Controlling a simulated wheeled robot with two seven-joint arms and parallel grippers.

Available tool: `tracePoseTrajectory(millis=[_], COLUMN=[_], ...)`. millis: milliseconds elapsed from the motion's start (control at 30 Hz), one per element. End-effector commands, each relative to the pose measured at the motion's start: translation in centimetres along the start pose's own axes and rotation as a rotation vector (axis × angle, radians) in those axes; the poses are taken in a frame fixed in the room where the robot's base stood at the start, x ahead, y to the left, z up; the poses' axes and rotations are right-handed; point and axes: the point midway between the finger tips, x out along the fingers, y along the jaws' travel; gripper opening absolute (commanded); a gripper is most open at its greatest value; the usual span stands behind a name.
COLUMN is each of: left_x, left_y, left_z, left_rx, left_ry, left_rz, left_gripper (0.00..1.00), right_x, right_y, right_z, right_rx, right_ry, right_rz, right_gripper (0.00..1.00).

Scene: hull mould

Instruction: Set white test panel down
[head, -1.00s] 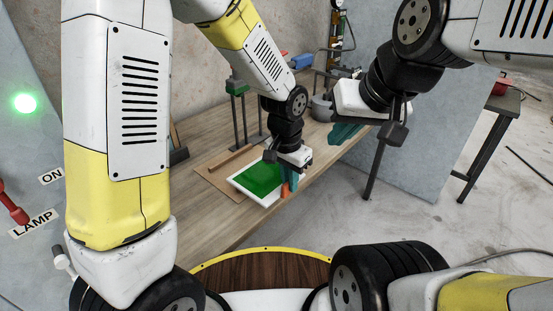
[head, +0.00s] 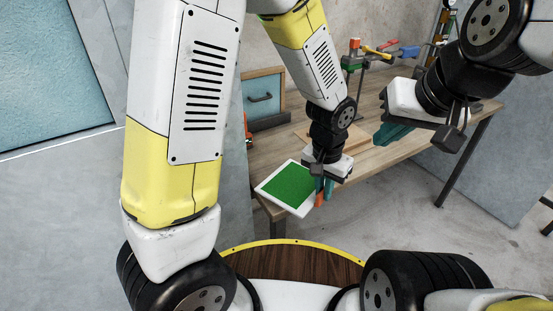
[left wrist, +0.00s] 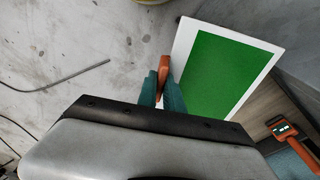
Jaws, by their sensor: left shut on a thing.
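The white test panel (head: 290,187) is a white-rimmed plate with a green face. In the head view it is tilted, in front of the wooden workbench's near end. My left gripper (head: 323,188) is at its right side. In the left wrist view the panel (left wrist: 222,72) lies right of my teal fingers (left wrist: 160,92). These fingers are shut on an orange grip (left wrist: 164,72) at the panel's edge. Concrete floor shows left of the panel and a wood surface below right. My right gripper (head: 392,134) hangs to the right, its finger gap unclear.
The wooden workbench (head: 385,158) runs back to the right. A drawer box (head: 264,97) with a blue front stands at its left end. Clamps with coloured handles (head: 378,50) are at the back. Floor at right is open.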

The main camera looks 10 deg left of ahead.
Motion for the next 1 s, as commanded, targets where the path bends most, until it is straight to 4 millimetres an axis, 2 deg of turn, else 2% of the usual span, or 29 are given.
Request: tracePoseTrajectory(millis=[167,400,600,900,1000], left_x=[0.6,1.8,2.5,3.0,4.5], left_y=[-2.0,-6.4,-9.3,-10.9,-10.9], left_z=[-2.0,-6.6,-9.7,-11.4,-11.1], left_rx=[-0.012,-0.01,-0.009,-0.006,-0.004], left_ry=[0.002,0.002,0.002,0.002,-0.003], left_rz=[-0.001,-0.001,-0.001,-0.001,0.0], left_gripper=[0.0,0.0,0.0,0.0,0.0], right_x=[0.0,0.0,0.0,0.0,0.0], right_y=[0.0,0.0,0.0,0.0,0.0], right_z=[0.0,0.0,0.0,0.0,0.0], right_rx=[0.0,0.0,0.0,0.0,0.0], right_ry=[0.0,0.0,0.0,0.0,0.0], right_rz=[0.0,0.0,0.0,0.0,0.0], right_gripper=[0.0,0.0,0.0,0.0,0.0])
